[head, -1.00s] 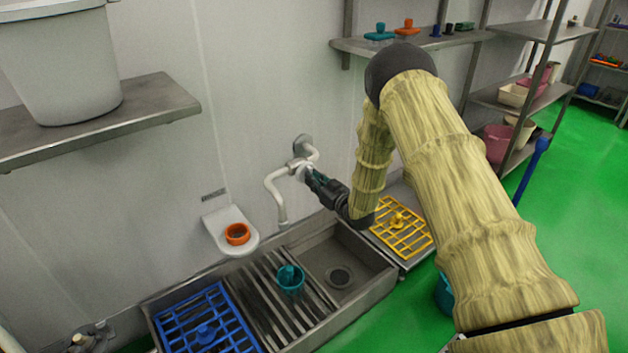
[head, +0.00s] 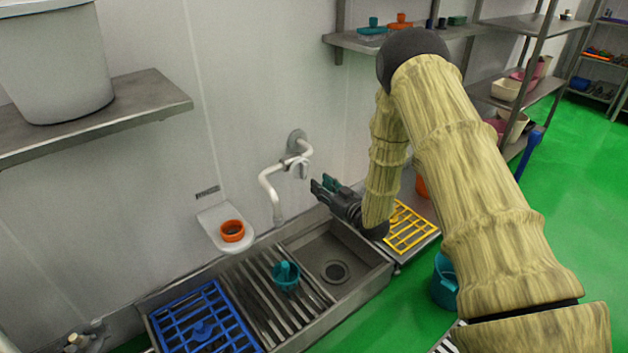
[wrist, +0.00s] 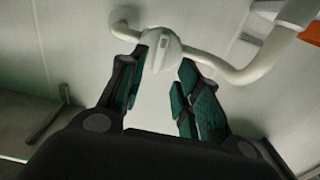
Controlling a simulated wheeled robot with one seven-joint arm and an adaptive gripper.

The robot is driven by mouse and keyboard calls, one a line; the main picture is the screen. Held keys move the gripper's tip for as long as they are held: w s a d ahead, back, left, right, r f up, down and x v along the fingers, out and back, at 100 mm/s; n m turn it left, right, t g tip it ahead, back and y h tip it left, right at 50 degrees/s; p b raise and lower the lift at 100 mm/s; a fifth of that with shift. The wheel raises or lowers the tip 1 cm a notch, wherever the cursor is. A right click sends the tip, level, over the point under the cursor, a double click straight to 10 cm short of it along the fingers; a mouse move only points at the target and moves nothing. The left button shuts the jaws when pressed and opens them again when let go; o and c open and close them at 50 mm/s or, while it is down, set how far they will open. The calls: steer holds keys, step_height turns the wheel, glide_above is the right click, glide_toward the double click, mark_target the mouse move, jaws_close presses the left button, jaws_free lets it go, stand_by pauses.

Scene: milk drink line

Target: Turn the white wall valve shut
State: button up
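The white wall valve (head: 294,164) is mounted on the wall above the sink, with a white pipe curving down to the left as a spout. In the wrist view its round white knob (wrist: 160,48) shows just beyond the fingertips. My gripper (head: 322,187) is to the right of and slightly below the valve in the head view, with a gap between them. In the wrist view my gripper (wrist: 163,70) has its two green-padded fingers spread apart, with nothing between the pads. The valve's inner position cannot be read from these views.
A steel sink (head: 365,262) lies below, with a teal cup (head: 286,276) on its slatted drainer and a blue rack (head: 196,325) at left. An orange ring (head: 232,231) sits on a white wall holder. A yellow rack (head: 412,236) is at right.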

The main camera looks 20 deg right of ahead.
steer(key=shift+v, duration=2.15)
steer(key=shift+f, duration=0.1)
steer(key=s+a+f+m+g+h, duration=0.25)
steer(key=s+f+g, duration=0.35)
steer(key=s+f, duration=0.8)
steer(key=s+a+f+m+g+h, duration=0.1)
steer(key=s+a+f+g+h, duration=0.3)
steer(key=s+f, duration=1)
steer(key=s+a+r+g, duration=0.2)
steer(key=s+g, duration=0.5)
steer(key=s, duration=1.6)
step_height(320, 180, up, 23)
steer(key=p, duration=2.3)
steer(key=shift+m, duration=0.35)
